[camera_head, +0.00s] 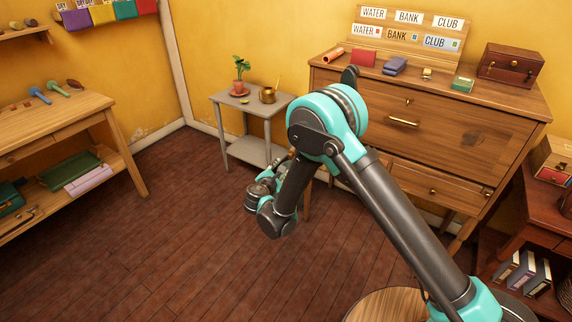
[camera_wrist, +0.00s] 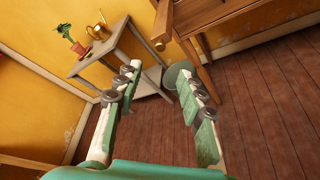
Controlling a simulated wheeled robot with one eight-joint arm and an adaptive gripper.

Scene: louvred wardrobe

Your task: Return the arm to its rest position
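My arm reaches up from the lower right of the head view, bends at a high elbow and drops toward the middle of the room. My gripper (camera_wrist: 153,82) is open in the wrist view, its two fingers well apart with nothing between them. A grey-green disc (camera_wrist: 176,71) shows by the right fingertip; I cannot tell whether it touches. In the head view the fingers are small and partly hidden by my forearm. The gripper end hangs in front of the wooden dresser (camera_head: 450,128) and the small grey side table (camera_head: 220,108).
The side table carries a potted plant (camera_head: 240,72) and a brass watering can (camera_head: 268,95). A wooden workbench (camera_head: 50,125) stands left. A reddish shelf unit (camera_head: 530,200) is close on the right. A round wooden top (camera_head: 385,305) is at bottom centre. The floor (camera_head: 170,240) left of centre is clear.

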